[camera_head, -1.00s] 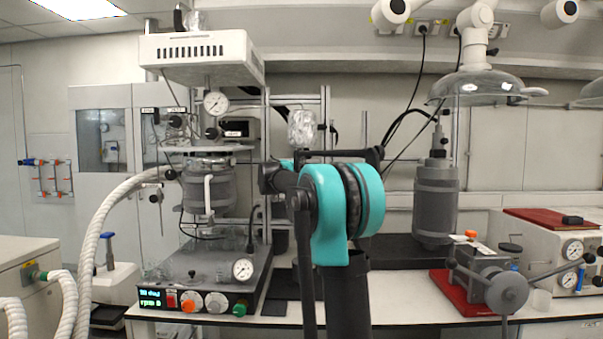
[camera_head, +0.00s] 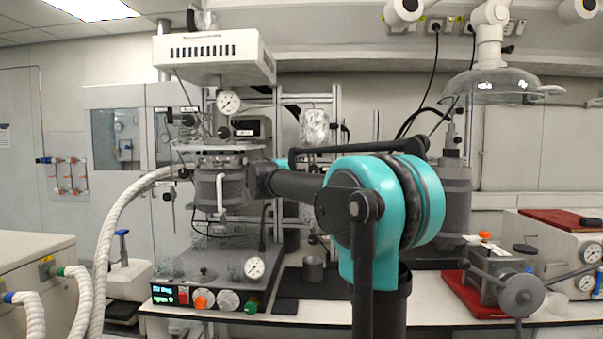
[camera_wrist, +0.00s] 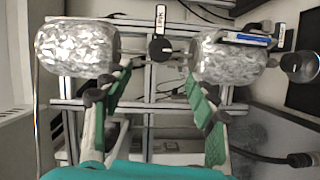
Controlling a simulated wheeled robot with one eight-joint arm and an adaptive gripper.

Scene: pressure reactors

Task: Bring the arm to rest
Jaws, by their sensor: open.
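My arm (camera_head: 390,205), with a teal and black joint, stands folded in front of the bench in the head view. Its dark forearm link reaches left and away from me toward the pressure reactor. My gripper is mostly hidden behind the arm there. In the wrist view my gripper (camera_wrist: 156,80) is open, its green-padded fingers apart with nothing between them. Beyond the fingers are a metal frame (camera_wrist: 150,105) and two foil-wrapped vessels, one at the left (camera_wrist: 77,47) and one at the right (camera_wrist: 230,58).
The reactor (camera_head: 222,185) with its hoses stands left of the arm. A grey cylinder vessel (camera_head: 456,190) and a clamp device on a red base (camera_head: 470,296) are at the right.

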